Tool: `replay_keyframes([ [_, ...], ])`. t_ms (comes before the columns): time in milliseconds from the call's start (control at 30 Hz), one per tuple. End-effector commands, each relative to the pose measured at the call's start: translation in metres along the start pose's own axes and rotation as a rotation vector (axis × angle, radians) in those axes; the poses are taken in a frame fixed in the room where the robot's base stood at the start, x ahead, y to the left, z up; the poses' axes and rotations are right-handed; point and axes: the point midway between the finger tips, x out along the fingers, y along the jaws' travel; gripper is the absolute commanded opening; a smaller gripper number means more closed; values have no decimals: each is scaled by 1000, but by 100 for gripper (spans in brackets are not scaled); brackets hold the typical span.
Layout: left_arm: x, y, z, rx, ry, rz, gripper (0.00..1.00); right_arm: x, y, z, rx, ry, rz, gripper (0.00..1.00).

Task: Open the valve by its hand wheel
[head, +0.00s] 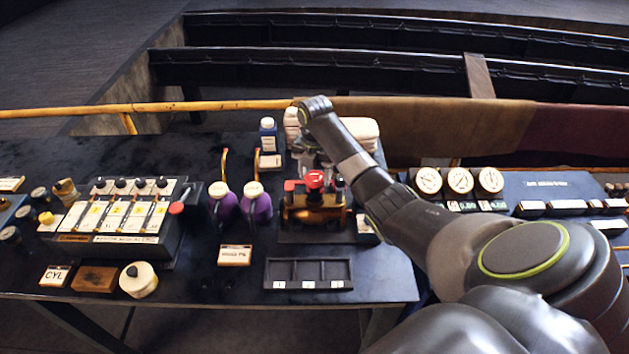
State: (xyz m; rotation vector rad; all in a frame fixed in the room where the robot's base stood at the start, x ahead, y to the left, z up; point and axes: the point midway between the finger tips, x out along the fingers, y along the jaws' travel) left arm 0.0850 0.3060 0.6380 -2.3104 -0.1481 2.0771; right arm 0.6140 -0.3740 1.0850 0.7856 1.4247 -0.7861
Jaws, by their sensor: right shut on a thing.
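The valve (314,214) is a brass-coloured body on a dark base in the middle of the bench. Its red hand wheel (314,180) sits on top, with a smaller red part to its left. My right arm reaches in from the right and bends down behind the wheel. My right gripper (318,166) is at the wheel's top and far side, shut on the hand wheel; its fingertips are small and partly hidden, so the exact grip is hard to see. My left gripper is not in view.
Two purple containers (256,204) stand just left of the valve. A dark compartment tray (308,274) lies in front of it. A switch panel (118,217) is at the left, and round gauges (459,181) are at the right.

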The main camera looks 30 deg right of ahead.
Motion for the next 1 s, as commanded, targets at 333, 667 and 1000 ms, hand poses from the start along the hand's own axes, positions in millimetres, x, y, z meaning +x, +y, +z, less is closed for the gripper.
replay_keyframes([
  [333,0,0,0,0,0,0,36,-2,1,1,-100,-4,3,18],
  [667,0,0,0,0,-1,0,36,-1,0,0,-97,-2,1,79],
  [1000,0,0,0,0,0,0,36,0,0,0,-96,0,0,67],
])
